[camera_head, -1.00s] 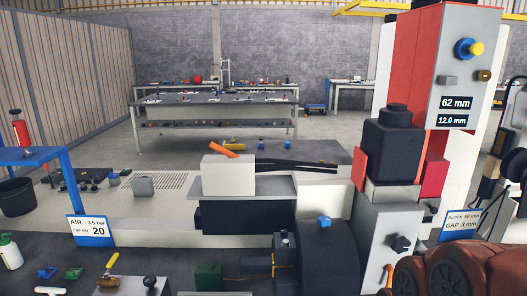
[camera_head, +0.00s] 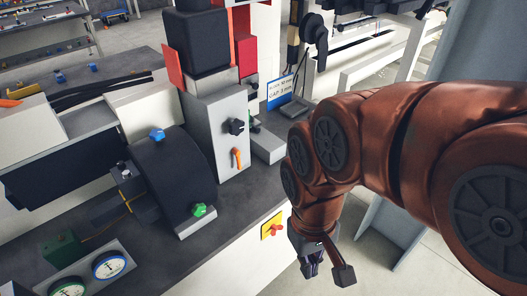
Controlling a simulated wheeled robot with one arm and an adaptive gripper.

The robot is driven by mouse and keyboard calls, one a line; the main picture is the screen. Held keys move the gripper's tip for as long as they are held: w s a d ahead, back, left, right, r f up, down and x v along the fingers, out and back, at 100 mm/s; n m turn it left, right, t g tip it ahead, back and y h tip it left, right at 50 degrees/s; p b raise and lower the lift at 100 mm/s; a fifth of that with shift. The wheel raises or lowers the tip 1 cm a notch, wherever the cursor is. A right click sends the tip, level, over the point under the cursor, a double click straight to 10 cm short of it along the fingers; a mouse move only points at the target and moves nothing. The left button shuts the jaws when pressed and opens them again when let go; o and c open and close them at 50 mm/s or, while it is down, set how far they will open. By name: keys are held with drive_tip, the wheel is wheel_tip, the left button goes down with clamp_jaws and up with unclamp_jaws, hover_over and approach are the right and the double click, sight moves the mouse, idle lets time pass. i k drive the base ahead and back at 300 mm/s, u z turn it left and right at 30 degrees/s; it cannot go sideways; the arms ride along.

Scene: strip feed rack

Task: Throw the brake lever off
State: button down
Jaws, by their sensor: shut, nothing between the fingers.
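No label in view names the brake lever. An orange lever (camera_head: 236,158) hangs down on the front of the grey upright box (camera_head: 214,125), below a black knob (camera_head: 236,127). A red handle (camera_head: 277,229) sits on a yellow plate (camera_head: 266,232) on the bench's front face. Another orange lever (camera_head: 10,103) lies at the left edge, on a beige box. I cannot tell which is the brake lever. My gripper (camera_head: 312,270) points down in front of the bench, right of and below the yellow plate. It is shut and empty, apart from all of these.
A dark drum-shaped housing (camera_head: 160,185) with blue (camera_head: 157,134) and green (camera_head: 199,209) knobs stands on the dark bench top. Two round gauges (camera_head: 110,265) are at the front left. A blue-and-white sign (camera_head: 280,91) stands behind the box. Bare floor shows right of the bench.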

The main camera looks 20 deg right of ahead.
sight(235, 150)
drive_tip(key=z, duration=1.45)
drive_tip(key=k, duration=0.9)
drive_tip(key=u, duration=1.7)
drive_tip(key=i, duration=0.45)
